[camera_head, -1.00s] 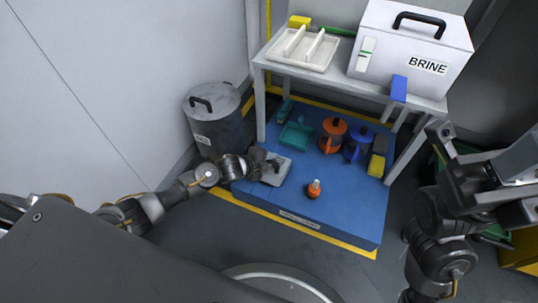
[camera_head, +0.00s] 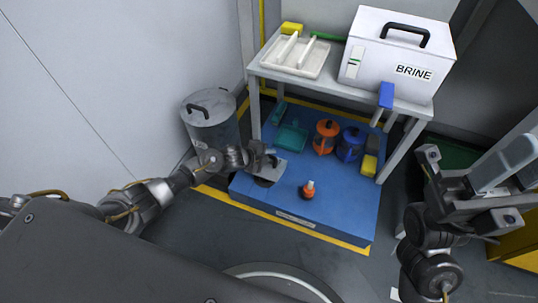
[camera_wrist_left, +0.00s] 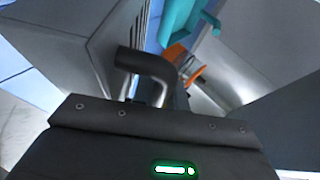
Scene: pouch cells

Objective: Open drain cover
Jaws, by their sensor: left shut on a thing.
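The drain cover (camera_head: 281,172) is a grey plate at the left front of the blue platform. My left gripper (camera_head: 263,160) is shut on its handle, and the fingers partly hide the plate. A dark round patch shows beside the plate, just below the gripper. In the left wrist view a dark bent handle (camera_wrist_left: 146,64) on a metal rod stands at the jaws. A grey slotted plate edge (camera_wrist_left: 107,45) lies left of it and looks tilted. My right gripper (camera_head: 468,190) is raised at the right, away from the cover; its jaw gap is unclear.
On the blue platform (camera_head: 340,215) stand an orange-and-white bottle (camera_head: 308,190), an orange jug (camera_head: 325,137), a blue jug (camera_head: 349,145) and a teal dustpan (camera_head: 291,138). A grey lidded bin (camera_head: 212,125) stands left.

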